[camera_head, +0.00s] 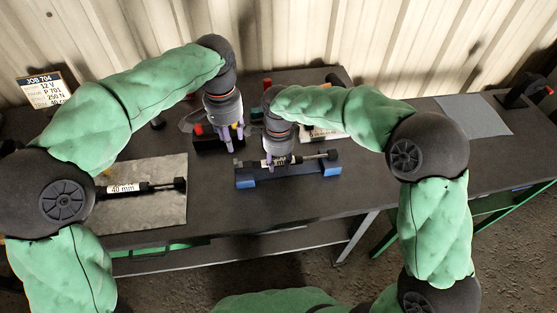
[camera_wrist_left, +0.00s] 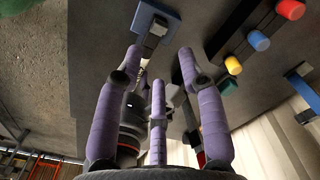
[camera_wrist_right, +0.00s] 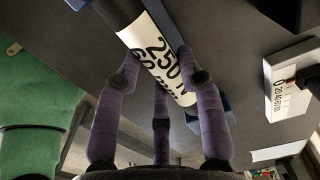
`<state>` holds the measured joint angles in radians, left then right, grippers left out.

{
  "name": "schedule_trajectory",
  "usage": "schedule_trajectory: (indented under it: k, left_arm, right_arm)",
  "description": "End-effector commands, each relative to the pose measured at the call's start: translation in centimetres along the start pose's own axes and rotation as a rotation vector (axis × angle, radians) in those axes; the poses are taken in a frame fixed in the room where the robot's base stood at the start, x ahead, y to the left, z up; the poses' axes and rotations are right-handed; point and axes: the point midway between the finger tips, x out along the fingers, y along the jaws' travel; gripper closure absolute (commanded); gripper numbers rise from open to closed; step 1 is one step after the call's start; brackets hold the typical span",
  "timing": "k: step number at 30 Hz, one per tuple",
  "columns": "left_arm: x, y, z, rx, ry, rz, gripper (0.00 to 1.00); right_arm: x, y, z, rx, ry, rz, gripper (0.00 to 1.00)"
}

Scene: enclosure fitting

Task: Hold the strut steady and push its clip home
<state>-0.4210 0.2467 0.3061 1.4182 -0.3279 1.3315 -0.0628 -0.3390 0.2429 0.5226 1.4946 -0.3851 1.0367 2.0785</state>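A dark strut lies in a blue cradle (camera_head: 246,182), its rod (camera_head: 313,157) running right to a black end fitting (camera_head: 332,154). The right wrist view shows its white label (camera_wrist_right: 160,50), reading 250 N and apparently 60 mm. My right gripper (camera_head: 270,164) is low over the strut's left part. Its fingertips (camera_wrist_right: 158,60) lie around the label; whether they press on it is unclear. My left gripper (camera_head: 233,140) is open and empty, behind and left of the cradle. Its view shows a cradle end (camera_wrist_left: 148,24) with a dark fitting (camera_wrist_left: 155,32) beyond the fingertips. I cannot make out the clip for certain.
Another strut (camera_head: 140,188), labelled 40 mm, lies on a grey mat (camera_head: 155,215) at left. A job card (camera_head: 45,88) stands at back left. A pale mat (camera_head: 475,115) lies at right.

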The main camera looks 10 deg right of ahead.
Motion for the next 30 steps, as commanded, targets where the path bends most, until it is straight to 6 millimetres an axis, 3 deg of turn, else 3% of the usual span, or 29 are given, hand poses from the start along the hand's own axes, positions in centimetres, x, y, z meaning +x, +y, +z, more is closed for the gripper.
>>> schedule_trajectory:
  k: [1, 4, 5, 11, 14, 21, 30]
  left_arm:
    - [0.0, 0.0, 0.0, 0.000, 0.000, 0.000, 0.66]
    - [0.0, 0.0, 0.0, 0.000, 0.000, 0.000, 0.95]
    - [0.0, 0.0, 0.0, 0.000, 0.000, 0.000, 1.00]
    - [0.6, -0.9, 0.8, -0.123, -0.007, 0.052, 1.00]
    - [1.4, -2.0, 1.8, -0.310, -0.022, 0.129, 1.00]
    - [3.1, -5.2, 5.0, -0.946, -0.107, 0.384, 1.00]
    - [3.7, -9.3, 8.0, -1.704, -0.291, 0.692, 1.00]
  right_arm:
    - [0.0, 0.0, 0.0, 0.000, 0.000, -0.001, 1.00]
    - [0.0, 0.0, 0.0, 0.000, 0.000, -0.001, 1.00]
    - [0.0, 0.0, 0.0, 0.000, 0.000, -0.001, 1.00]
    - [0.0, 0.0, 0.0, 0.000, 0.000, -0.001, 1.00]
    - [-0.1, 0.0, 0.0, 0.000, 0.000, -0.001, 1.00]
    - [-0.1, 0.0, 0.0, 0.000, 0.000, -0.001, 1.00]
    - [-0.1, 0.0, 0.0, 0.000, 0.000, -0.001, 1.00]
